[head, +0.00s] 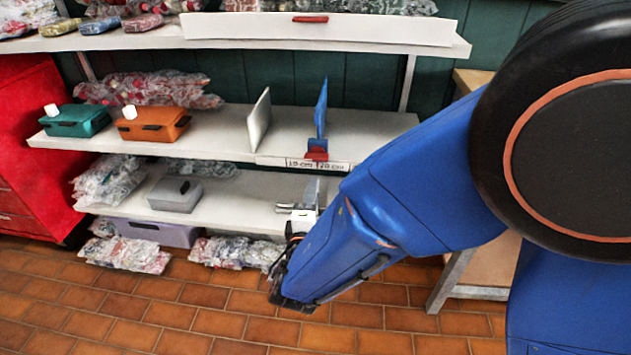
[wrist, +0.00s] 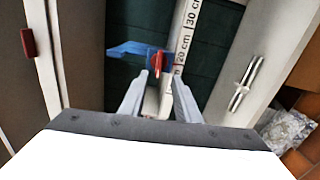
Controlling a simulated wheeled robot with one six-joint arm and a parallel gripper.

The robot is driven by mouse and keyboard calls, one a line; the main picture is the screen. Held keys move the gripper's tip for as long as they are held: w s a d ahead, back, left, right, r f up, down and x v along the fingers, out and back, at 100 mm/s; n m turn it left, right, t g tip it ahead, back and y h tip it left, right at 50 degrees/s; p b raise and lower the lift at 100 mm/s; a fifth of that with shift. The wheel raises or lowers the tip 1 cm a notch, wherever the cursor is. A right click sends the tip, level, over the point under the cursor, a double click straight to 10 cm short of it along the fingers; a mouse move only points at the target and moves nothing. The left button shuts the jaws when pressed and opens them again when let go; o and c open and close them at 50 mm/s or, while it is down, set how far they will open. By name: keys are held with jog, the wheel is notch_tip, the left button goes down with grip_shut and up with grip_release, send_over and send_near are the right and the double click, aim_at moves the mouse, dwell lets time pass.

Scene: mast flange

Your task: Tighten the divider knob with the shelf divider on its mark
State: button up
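The blue shelf divider (head: 321,108) stands upright on the middle shelf, with the red divider knob (head: 316,150) at its foot by the front edge. The white scale strip (head: 318,164) below reads 10 cm and 20 cm. In the head view my gripper (head: 309,196) is below the shelf's front edge.
A white upright panel (head: 259,119) stands left of the blue divider. An orange box (head: 153,124) and a teal box (head: 77,121) sit farther left. The lower shelf (head: 236,208) holds a grey box (head: 174,194). A silver handle-like piece (wrist: 245,84) lies right of my fingers.

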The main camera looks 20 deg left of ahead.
jog(key=shift+v, duration=1.8)
jog(key=shift+w+d, duration=0.1)
jog(key=w+d+r+m+g+h, duration=0.1)
jog(key=w+d+m+h, duration=0.2)
jog(key=d, duration=0.6)
jog(key=w+d+r+m+g+h, duration=0.2)
jog(key=w+d+h, duration=0.15)
jog(key=d, duration=0.55)
jog(key=w+d+r+m+g+h, duration=0.1)
jog(key=w+d+m+h, duration=0.2)
jog(key=d, duration=0.5)
jog(key=s+d+m+g+h, duration=0.3)
jog(key=d+g, duration=0.1)
jog(key=d, duration=0.8)
jog(key=s+d+m+g+y, duration=0.1)
jog(key=s+d+m+g, duration=0.4)
jog(key=s+d, duration=0.45)
jog(key=s+d+r+m+y, duration=0.2)
jog(key=s+m+y, duration=0.3)
jog(key=s+y, duration=0.2)
jog(key=s, duration=0.2)
jog(key=shift+s+d, duration=0.2)
jog(key=shift+s, duration=0.2)
